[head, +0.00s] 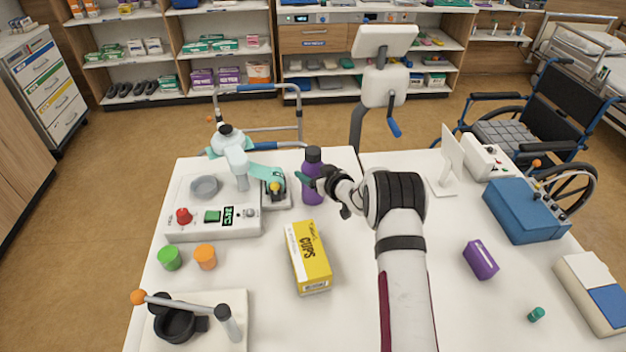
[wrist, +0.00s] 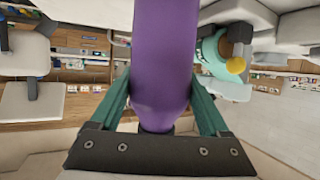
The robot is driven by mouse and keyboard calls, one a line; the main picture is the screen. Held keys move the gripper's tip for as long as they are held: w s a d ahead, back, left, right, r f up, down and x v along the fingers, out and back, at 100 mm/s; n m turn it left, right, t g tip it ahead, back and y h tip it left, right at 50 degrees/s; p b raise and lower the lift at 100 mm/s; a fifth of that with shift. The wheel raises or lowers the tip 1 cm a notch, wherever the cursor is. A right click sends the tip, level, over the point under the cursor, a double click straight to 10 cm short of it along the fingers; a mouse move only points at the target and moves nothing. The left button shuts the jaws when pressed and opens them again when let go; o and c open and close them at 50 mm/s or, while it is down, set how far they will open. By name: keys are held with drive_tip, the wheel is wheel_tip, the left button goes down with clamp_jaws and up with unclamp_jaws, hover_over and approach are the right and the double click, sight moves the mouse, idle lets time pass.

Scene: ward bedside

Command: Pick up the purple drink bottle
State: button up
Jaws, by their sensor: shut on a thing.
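The purple drink bottle (head: 313,194) with a dark cap stands upright near the far edge of the white table, just right of the white device. My gripper (head: 310,181) reaches it from the right and is shut on its body. In the wrist view the bottle (wrist: 163,55) fills the middle between the two green fingers of my gripper (wrist: 163,95). In the head view the fingers partly cover the bottle. I cannot tell whether its base touches the table.
A white device (head: 215,233) with a red knob stands left of the bottle. A yellow box (head: 308,257) lies in front. A purple box (head: 481,260) and blue case (head: 524,210) are right of my arm.

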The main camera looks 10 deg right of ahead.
drive_tip(key=shift+c, duration=1.2)
drive_tip(key=shift+r, duration=0.15)
